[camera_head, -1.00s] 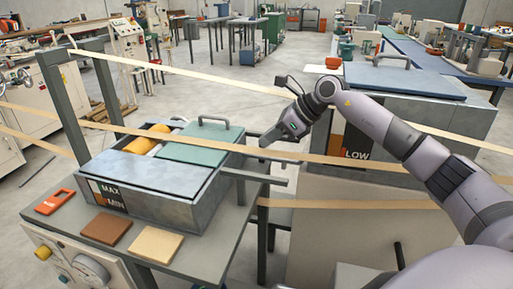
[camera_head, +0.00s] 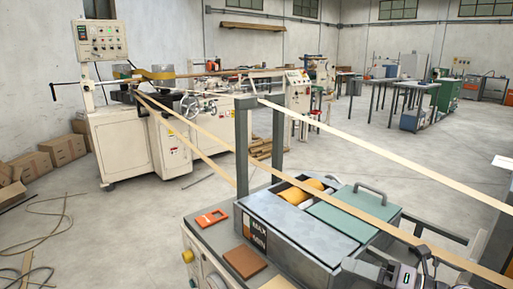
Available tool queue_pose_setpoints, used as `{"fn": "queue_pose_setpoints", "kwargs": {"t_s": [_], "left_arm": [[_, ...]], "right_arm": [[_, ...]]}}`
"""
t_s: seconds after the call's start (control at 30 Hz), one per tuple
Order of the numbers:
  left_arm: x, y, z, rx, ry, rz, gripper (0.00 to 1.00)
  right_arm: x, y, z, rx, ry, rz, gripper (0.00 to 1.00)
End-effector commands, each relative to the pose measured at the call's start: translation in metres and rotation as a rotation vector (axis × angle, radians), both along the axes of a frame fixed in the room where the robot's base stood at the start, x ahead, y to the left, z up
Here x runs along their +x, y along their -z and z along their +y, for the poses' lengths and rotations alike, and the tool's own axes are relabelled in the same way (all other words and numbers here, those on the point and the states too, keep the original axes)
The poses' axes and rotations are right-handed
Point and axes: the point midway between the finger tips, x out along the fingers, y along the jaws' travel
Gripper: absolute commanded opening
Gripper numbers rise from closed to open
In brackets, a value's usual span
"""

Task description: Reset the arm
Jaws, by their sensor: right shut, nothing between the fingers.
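My right gripper (camera_head: 355,267) is at the bottom edge, right of the middle, in front of the grey metal box. Its fingers are shut and empty, and the frame's lower edge cuts off part of it. My left gripper is not in view.
Tan strips (camera_head: 350,205) cross above. A cream winding machine (camera_head: 125,145) stands left. Open floor (camera_head: 370,150) lies behind.

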Motion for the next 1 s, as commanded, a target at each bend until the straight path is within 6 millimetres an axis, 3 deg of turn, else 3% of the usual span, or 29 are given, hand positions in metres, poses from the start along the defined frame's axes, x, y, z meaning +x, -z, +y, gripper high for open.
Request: {"fn": "queue_pose_setpoints", "kwargs": {"t_s": [0.13,0.37,0.6,0.8,1.0], "left_arm": [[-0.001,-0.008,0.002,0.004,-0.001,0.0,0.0],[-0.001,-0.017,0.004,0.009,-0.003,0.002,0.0],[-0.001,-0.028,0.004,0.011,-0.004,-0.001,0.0],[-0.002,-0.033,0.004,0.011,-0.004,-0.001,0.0],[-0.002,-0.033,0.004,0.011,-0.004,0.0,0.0]], "right_arm": [[-0.019,0.018,0.013,0.361,0.152,0.237,0.0],[-0.057,0.075,0.003,0.861,0.464,0.668,0.0],[-0.134,0.155,-0.007,1.283,0.838,1.139,0.0],[-0.196,0.197,-0.003,1.492,1.068,1.409,0.0],[-0.217,0.208,0.0,1.551,1.139,1.492,0.0]]}}
